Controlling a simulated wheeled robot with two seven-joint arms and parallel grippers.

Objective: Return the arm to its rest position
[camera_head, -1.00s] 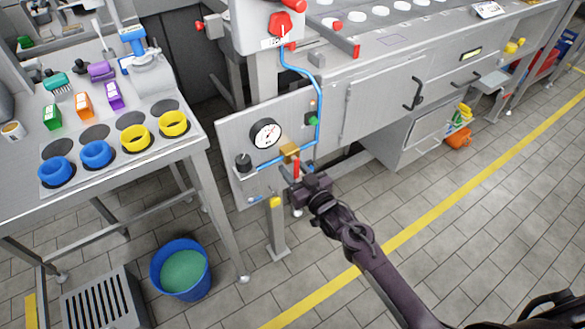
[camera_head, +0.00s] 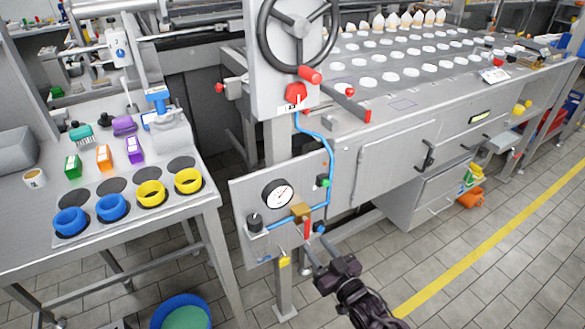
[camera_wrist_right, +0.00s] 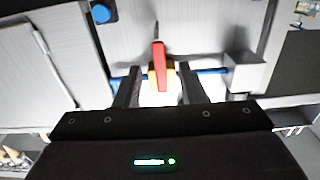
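My right gripper (camera_head: 316,252) is in front of the grey valve panel (camera_head: 240,205), just below and right of the red lever (camera_head: 307,229) on the brass valve (camera_head: 301,212). In the right wrist view its two fingers (camera_wrist_right: 160,88) stand apart, with nothing held. The red lever (camera_wrist_right: 159,62) shows between and beyond the fingertips, in front of the yellow valve body (camera_wrist_right: 151,80); the gripper appears clear of it. My left gripper is in neither view now.
A bench (camera_head: 30,240) with blue and yellow rings stands left. A blue bucket (camera_head: 163,309) is on the floor. Open tiled floor (camera_head: 520,270) lies right.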

